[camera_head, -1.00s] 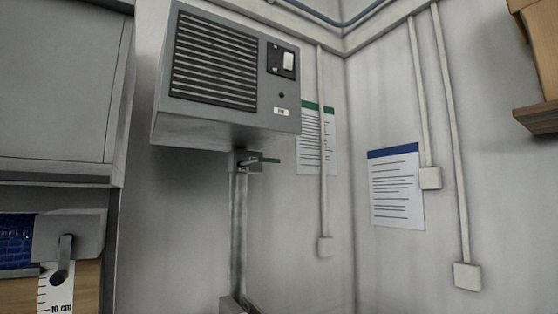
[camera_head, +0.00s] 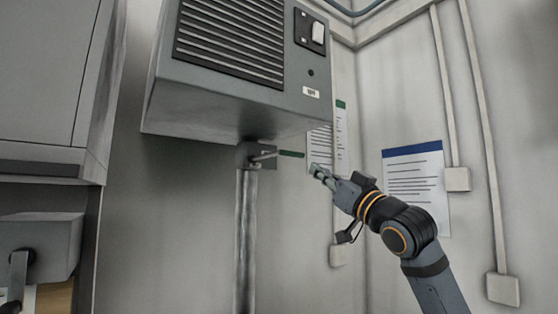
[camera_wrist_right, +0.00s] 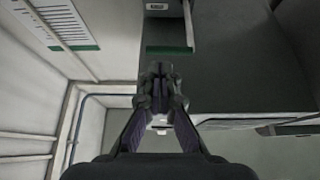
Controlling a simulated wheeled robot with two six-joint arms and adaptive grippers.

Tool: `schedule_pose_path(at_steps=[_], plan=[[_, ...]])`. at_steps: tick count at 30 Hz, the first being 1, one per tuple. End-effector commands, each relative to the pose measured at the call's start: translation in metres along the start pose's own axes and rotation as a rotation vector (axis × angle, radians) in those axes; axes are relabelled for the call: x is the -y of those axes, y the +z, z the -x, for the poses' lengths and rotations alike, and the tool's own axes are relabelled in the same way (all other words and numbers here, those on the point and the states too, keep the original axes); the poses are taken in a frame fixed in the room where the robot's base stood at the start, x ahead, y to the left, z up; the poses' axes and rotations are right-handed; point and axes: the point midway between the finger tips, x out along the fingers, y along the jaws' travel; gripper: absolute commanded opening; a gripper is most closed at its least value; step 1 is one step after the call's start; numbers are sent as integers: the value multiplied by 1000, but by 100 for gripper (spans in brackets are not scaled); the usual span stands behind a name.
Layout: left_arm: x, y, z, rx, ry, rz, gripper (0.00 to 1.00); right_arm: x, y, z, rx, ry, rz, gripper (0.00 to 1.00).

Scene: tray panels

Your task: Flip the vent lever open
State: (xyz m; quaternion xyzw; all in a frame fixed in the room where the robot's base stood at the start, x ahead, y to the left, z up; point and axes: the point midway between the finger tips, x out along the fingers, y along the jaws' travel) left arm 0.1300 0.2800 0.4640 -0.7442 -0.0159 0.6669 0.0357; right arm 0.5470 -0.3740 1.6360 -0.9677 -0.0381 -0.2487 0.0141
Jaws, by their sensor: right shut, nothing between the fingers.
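The vent lever (camera_head: 291,154) is a thin grey arm with a green grip, pointing right from a small grey valve block (camera_head: 243,155) under the grey vent unit (camera_head: 200,105). Its green grip also shows in the right wrist view (camera_wrist_right: 167,50), just beyond the fingers. My right gripper (camera_head: 318,172) is shut and empty, to the right of and slightly below the green grip in the head view, apart from it there. It also shows in the right wrist view (camera_wrist_right: 160,72). My left gripper is not in view.
A vertical pipe (camera_head: 246,240) runs down from the valve block. Posters (camera_head: 415,165) and conduits hang on the walls at right. A grey cabinet (camera_head: 40,90) stands at left, with a grey box (camera_head: 45,240) below it. Space around the lever's right side is open.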

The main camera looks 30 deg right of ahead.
Motion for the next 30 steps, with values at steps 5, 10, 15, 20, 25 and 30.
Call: schedule_pose_path(at_steps=[5, 10, 15, 20, 25, 30], plan=[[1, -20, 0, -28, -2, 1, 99, 3, -8, 3, -15, -4, 11, 0], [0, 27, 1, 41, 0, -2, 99, 3, -7, 2, -14, -3, 10, 0], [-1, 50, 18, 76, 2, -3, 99, 2, -11, -12, -12, -3, 6, 0], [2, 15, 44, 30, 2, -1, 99, 3, -15, -44, -13, -4, 3, 0], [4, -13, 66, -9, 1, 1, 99, 3, -14, -75, -13, -4, 5, 0], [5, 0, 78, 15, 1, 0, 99, 2, -10, -94, -11, -3, 7, 0]])
